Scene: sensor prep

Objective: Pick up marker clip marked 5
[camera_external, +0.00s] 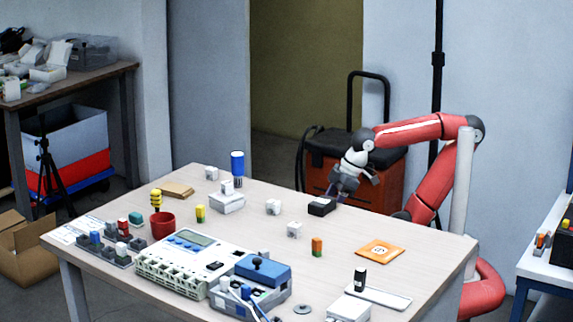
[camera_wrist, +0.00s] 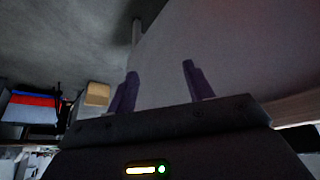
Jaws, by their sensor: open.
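Several small white clip-like blocks stand on the table (camera_external: 215,285): one at the back left (camera_external: 211,173), one near the middle (camera_external: 273,207) and one slightly nearer the front (camera_external: 294,230). Their markings are too small to read, so I cannot tell which is marked 5. My gripper (camera_external: 343,190) is above the table's far right edge, close to a small black box (camera_external: 321,207). In the wrist view, my gripper's two dark fingers (camera_wrist: 158,88) are apart with nothing between them. No clip shows in that view.
An orange card (camera_external: 380,251) lies right. Bare tabletop surrounds the middle blocks.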

